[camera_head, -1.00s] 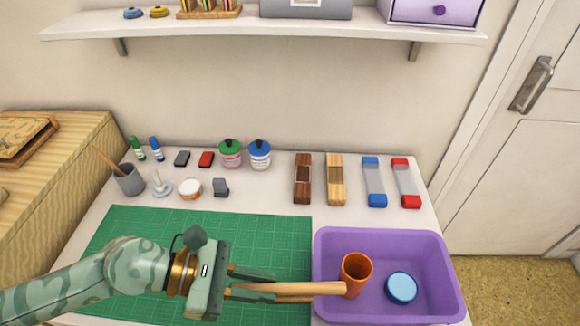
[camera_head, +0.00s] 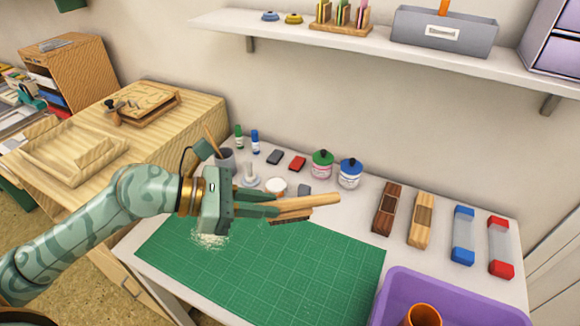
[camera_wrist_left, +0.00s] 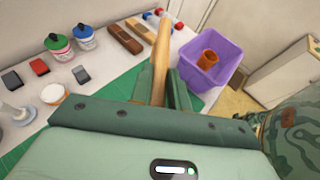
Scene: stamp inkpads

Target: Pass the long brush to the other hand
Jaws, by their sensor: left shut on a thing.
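The long brush (camera_head: 312,201) has a pale wooden handle and dark bristles that show below it. My left gripper (camera_head: 262,208) is shut on it and holds it above the green cutting mat (camera_head: 290,272), with the handle end pointing right. In the left wrist view the brush handle (camera_wrist_left: 161,55) rises between the two fingers of the left gripper (camera_wrist_left: 160,88). Part of the brush is hidden by the fingers. My right gripper is in neither view.
A purple bin (camera_head: 452,283) with an orange cup (camera_head: 423,315) stands at the lower right. Ink jars, including a blue-lidded one (camera_head: 349,172), wooden blocks (camera_head: 388,208) and blue and red-ended clear pieces (camera_head: 463,235) line the back. Most of the mat is clear.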

